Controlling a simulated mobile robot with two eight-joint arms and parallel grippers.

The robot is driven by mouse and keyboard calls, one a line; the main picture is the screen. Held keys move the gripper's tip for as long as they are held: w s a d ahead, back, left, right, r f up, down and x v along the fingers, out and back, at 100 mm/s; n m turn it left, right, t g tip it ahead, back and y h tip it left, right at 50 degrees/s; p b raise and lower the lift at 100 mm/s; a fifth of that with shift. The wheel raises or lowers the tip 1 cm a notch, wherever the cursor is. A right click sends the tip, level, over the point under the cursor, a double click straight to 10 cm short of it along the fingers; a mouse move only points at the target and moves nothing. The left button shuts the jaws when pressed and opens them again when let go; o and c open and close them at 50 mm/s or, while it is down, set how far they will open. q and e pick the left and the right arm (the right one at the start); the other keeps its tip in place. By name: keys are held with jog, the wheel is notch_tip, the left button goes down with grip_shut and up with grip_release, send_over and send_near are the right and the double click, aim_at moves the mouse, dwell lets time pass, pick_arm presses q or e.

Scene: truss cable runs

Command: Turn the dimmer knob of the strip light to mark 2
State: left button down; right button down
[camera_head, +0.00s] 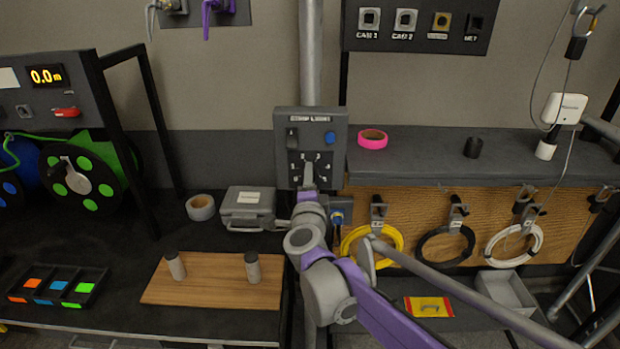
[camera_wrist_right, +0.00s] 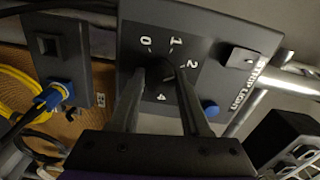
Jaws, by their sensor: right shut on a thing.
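The strip light panel (camera_head: 339,115) is a dark grey box on a pole, labelled STRIP LIGHT. It fills the middle of the right wrist view (camera_wrist_right: 215,35), where marks 0, 1, 2 and 4 are readable; mark 3 is hidden. The dimmer knob (camera_wrist_right: 166,73) is dark and sits between the fingertips of my right gripper (camera_wrist_right: 163,80). The fingers are shut on it. Its pointer direction cannot be told. In the head view my right gripper (camera_head: 308,177) reaches up to the panel's lower half and covers the knob. My left gripper is not in view.
The panel also carries a blue button (camera_head: 330,138) and a switch (camera_head: 292,138). A grey case (camera_head: 248,208) stands left of my right arm. A shelf with a pink tape roll (camera_head: 372,139) is at right, above hanging yellow (camera_head: 349,241), black and white cable coils.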

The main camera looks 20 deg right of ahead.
jog(key=shift+m, duration=0.5)
jog(key=shift+c, duration=1.9)
grip_release()
jog(key=b+v, duration=0.1)
jog(key=v, duration=0.9)
jog(key=shift+s, duration=0.4)
jog(key=shift+a, duration=0.1)
